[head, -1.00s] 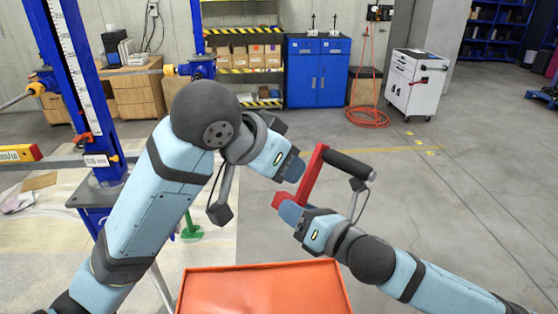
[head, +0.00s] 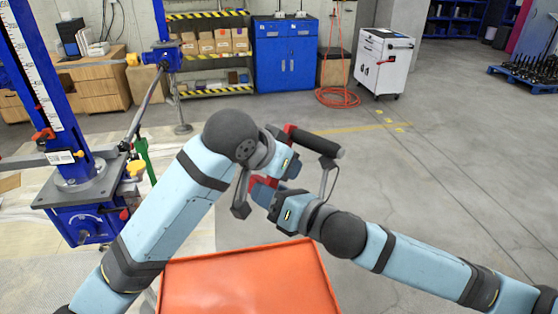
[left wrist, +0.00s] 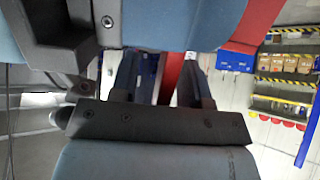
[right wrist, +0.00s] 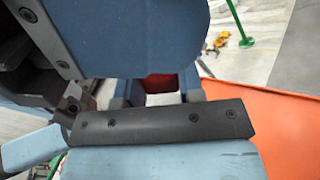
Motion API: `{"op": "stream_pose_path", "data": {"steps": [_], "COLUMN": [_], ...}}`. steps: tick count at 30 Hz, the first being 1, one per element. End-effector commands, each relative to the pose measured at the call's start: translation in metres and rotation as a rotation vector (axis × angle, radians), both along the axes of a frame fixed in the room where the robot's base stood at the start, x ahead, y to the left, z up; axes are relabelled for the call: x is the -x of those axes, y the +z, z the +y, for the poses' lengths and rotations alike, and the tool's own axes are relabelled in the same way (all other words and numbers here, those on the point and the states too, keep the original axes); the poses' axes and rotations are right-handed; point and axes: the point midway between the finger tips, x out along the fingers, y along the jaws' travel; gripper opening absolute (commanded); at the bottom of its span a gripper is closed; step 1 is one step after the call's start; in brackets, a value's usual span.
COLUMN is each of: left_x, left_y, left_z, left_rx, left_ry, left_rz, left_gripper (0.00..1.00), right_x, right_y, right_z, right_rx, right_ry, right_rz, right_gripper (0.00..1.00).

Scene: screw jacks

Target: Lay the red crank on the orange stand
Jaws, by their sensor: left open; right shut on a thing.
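The red crank (head: 290,131) with its black handle (head: 316,144) is held in the air beyond the orange stand (head: 250,285), tilted. My right gripper (head: 263,191) is shut on the crank's lower red end; that red end also shows between its fingers in the right wrist view (right wrist: 160,88). My left gripper (head: 290,166) is open at the crank's red arm and hides part of it. In the left wrist view the red arm (left wrist: 170,75) shows between the open fingers (left wrist: 162,85); contact cannot be told. The stand's edge shows in the right wrist view (right wrist: 285,105).
The stand's orange top is bare where it shows. A blue screw jack frame (head: 80,190) stands at the left. A blue cabinet (head: 286,55), a white trolley (head: 384,62) and shelves (head: 210,55) are far back. The floor at the right is open.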

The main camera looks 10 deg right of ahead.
Motion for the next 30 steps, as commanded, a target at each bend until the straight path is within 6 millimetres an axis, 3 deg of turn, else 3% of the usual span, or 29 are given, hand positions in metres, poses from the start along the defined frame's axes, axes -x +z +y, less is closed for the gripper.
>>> {"op": "stream_pose_path", "data": {"steps": [2,3,8,13,14,17,30], "left_x": [0.0001,0.0001,0.0003,0.0012,0.0014,0.0012,0.0002], "left_y": [0.0003,0.0003,0.0003,0.0003,0.0019,0.0018,0.0016], "left_z": [0.0001,0.0001,0.0002,-0.0006,-0.0008,-0.0008,0.0001], "left_rx": [0.000,0.000,0.000,0.000,0.002,0.002,0.001], "left_ry": [0.000,0.000,0.000,-0.004,-0.004,-0.004,-0.001], "left_rz": [0.000,0.000,0.000,0.001,-0.002,-0.001,-0.002], "left_gripper": [0.43,0.38,0.01,0.00,0.00,0.00,0.00], "right_x": [0.0000,0.0000,0.0000,-0.0002,-0.0003,-0.0001,0.0092], "right_y": [0.0018,0.0018,0.0018,0.0018,0.0020,0.0017,-0.0006], "right_z": [0.0001,0.0001,0.0001,0.0001,0.0002,0.0002,-0.0083], "right_rx": [-0.002,-0.002,-0.002,-0.002,-0.002,-0.001,0.001], "right_ry": [0.000,0.000,0.000,0.000,0.000,0.001,0.000], "right_rz": [-0.003,-0.003,-0.003,-0.003,-0.003,-0.003,0.001], "right_gripper": [0.00,0.00,0.00,0.00,0.42,0.65,0.65]}}
